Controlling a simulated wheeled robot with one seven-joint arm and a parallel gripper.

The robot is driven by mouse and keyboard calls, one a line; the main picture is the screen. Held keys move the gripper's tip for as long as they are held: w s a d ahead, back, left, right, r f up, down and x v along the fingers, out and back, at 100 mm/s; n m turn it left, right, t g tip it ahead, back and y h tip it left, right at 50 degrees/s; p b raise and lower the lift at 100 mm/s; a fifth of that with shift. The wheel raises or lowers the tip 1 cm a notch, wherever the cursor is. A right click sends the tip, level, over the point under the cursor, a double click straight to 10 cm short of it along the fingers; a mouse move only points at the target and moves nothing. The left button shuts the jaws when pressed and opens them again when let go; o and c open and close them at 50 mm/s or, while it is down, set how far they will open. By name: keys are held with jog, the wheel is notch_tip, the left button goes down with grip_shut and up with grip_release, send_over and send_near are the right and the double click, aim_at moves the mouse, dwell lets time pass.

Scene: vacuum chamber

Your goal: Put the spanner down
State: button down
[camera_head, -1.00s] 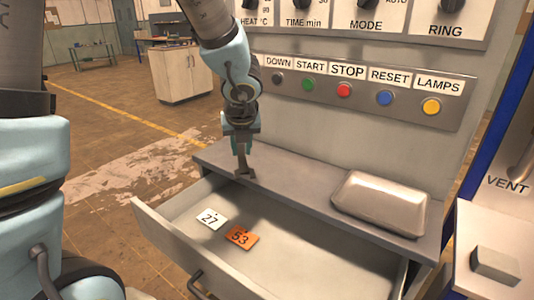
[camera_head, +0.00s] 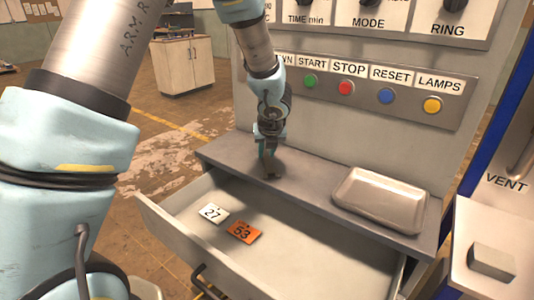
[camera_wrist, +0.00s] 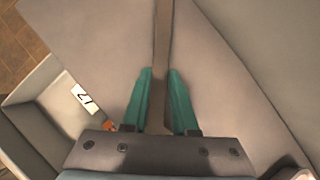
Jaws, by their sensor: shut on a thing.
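The spanner is a narrow brown-grey bar (camera_wrist: 162,40) in the wrist view, running from the top edge down between the teal fingers. My gripper (camera_wrist: 161,78) is shut on it. In the head view my gripper (camera_head: 267,152) points down over the left part of the grey ledge (camera_head: 310,184), with the dark end of the spanner (camera_head: 270,172) below it. I cannot tell whether the spanner touches the ledge.
A metal tray (camera_head: 381,200) sits on the ledge at the right. Below is an open drawer (camera_head: 310,262) with a white 27 tag (camera_head: 212,213) and an orange 53 tag (camera_head: 244,233). The button panel (camera_head: 360,88) stands behind. The ledge's middle is clear.

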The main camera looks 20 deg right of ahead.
jog(key=shift+w+d, duration=0.1)
jog(key=shift+f, duration=0.1)
jog(key=shift+f, duration=0.15)
jog(key=c, duration=0.7)
grip_release()
